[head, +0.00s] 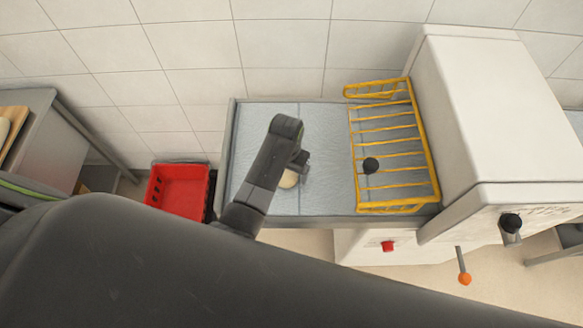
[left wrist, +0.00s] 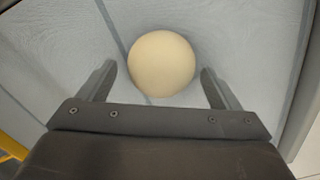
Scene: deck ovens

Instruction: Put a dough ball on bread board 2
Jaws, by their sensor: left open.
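A pale round dough ball (head: 288,179) lies on the light grey-blue surface (head: 330,130) beside the white machine. In the head view my left gripper (head: 300,168) is right above it and partly covers it. In the left wrist view the dough ball (left wrist: 161,64) sits between the two fingers of my open left gripper (left wrist: 159,85), with a gap on each side. My right gripper does not show. Bread board 2 cannot be made out for certain; part of a wooden board (head: 12,130) shows at the far left edge with a pale object on it.
A yellow wire guard (head: 431,165) stands over the right part of the surface, next to the white machine (head: 490,110). A red crate (head: 178,190) is on the left, beside a grey table (head: 50,140). A tiled wall closes the back.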

